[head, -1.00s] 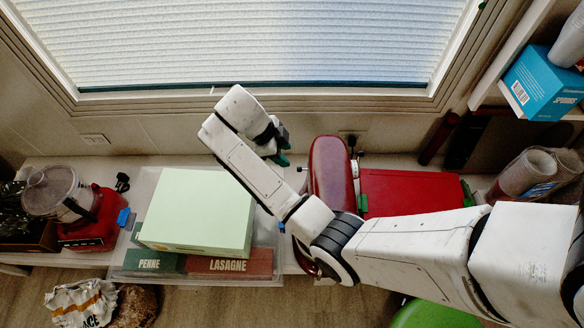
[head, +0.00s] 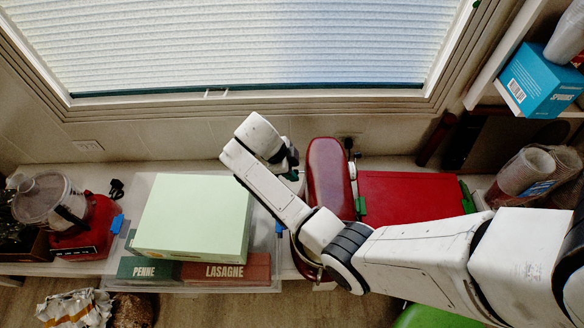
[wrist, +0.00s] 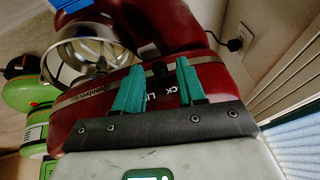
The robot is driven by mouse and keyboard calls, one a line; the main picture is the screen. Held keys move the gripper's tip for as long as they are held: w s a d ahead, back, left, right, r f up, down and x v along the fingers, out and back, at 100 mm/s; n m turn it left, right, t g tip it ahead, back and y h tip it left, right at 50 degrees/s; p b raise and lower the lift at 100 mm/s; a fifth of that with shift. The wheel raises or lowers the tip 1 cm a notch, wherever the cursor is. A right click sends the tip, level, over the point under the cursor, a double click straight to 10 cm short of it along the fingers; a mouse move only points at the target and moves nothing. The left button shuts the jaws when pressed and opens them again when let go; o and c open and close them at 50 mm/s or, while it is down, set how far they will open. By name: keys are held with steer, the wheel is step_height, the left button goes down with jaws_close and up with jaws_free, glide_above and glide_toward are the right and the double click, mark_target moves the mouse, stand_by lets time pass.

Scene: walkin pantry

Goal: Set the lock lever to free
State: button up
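The red stand mixer (head: 331,180) stands on the shelf under the window, with its long head pointing toward me. In the wrist view, its red body (wrist: 215,75) and steel bowl (wrist: 92,48) fill the upper middle. A small black knob (wrist: 161,71), which looks like the lock lever, stands out from the body above partly hidden white lettering. My gripper (head: 291,173) is at the mixer's left side. In the wrist view its green fingers (wrist: 159,88) are apart, with the lettering between them and the knob just beyond. I cannot tell whether they touch anything.
A pale green box (head: 193,215) sits on pasta boxes in a clear tray left of the mixer. A red box (head: 410,198) is close on its right. A red food processor (head: 85,228) stands farther left. The window wall is close behind.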

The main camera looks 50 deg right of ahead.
jaws_close()
stand_by(0.3)
steer(key=shift+s+a+p, duration=0.85)
steer(key=shift+a+p, duration=0.1)
steer(key=shift+a, duration=0.1)
steer(key=shift+o, duration=0.6)
jaws_free()
steer(key=shift+a, duration=0.1)
